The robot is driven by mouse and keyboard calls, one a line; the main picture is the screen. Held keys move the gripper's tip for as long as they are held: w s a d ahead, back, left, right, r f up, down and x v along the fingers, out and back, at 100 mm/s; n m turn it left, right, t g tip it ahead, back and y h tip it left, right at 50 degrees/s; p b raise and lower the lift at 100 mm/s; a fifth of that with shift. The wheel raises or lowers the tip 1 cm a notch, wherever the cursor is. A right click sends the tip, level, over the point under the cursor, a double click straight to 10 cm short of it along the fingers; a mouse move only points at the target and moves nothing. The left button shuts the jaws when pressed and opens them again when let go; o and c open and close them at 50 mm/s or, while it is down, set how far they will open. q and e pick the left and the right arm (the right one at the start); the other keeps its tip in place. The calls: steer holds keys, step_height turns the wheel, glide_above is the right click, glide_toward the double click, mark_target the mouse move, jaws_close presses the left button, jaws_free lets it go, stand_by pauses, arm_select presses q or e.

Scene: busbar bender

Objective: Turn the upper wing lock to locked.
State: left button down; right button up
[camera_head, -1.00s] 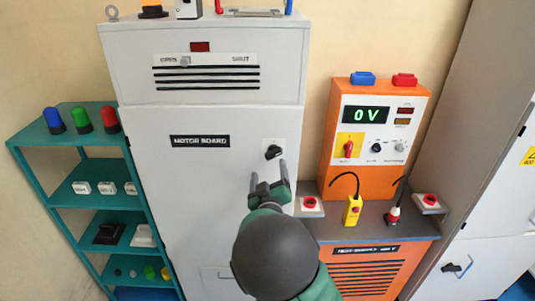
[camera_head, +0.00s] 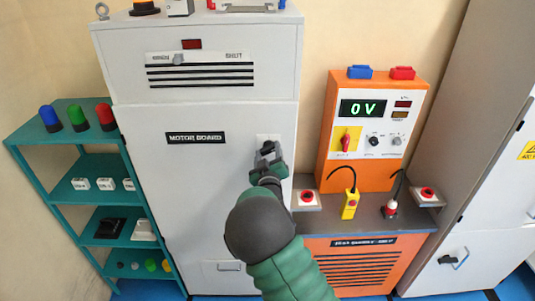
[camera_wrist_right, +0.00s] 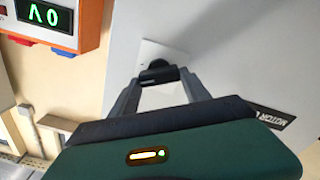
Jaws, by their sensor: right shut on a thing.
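The upper wing lock is a small black knob (camera_wrist_right: 158,74) on a pale plate (camera_head: 263,138) on the right side of the grey MOTOR BOARD cabinet door (camera_head: 190,190). My right gripper (camera_head: 268,152) is at the knob and mostly covers it in the head view. In the right wrist view the two fingers (camera_wrist_right: 160,85) are shut on the knob, one on each side. The knob's exact turn angle is hard to tell. My left gripper is not in view.
An orange supply unit (camera_head: 345,165) reading 0 V stands on a bench to the right. A yellow pendant (camera_head: 350,204) and red buttons are on the bench. A teal shelf (camera_head: 75,155) stands at left. A grey cabinet (camera_head: 480,150) is at far right.

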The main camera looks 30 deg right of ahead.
steer(key=shift+s+d+f, duration=0.1)
steer(key=shift+d+f, duration=0.2)
steer(key=shift+d, duration=0.05)
steer(key=shift+c, duration=1.1)
steer(key=shift+d, duration=0.1)
steer(key=shift+c, duration=1.2)
jaws_close()
steer(key=shift+a, duration=0.45)
steer(key=shift+d+f+m+b, duration=0.2)
steer(key=shift+m+b, duration=0.2)
steer(key=shift+b, duration=0.3)
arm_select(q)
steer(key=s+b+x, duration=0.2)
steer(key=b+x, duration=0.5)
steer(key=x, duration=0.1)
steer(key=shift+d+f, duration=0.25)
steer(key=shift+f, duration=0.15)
arm_select(e)
steer(key=shift+a+m, duration=0.1)
steer(key=shift+m, duration=2.7)
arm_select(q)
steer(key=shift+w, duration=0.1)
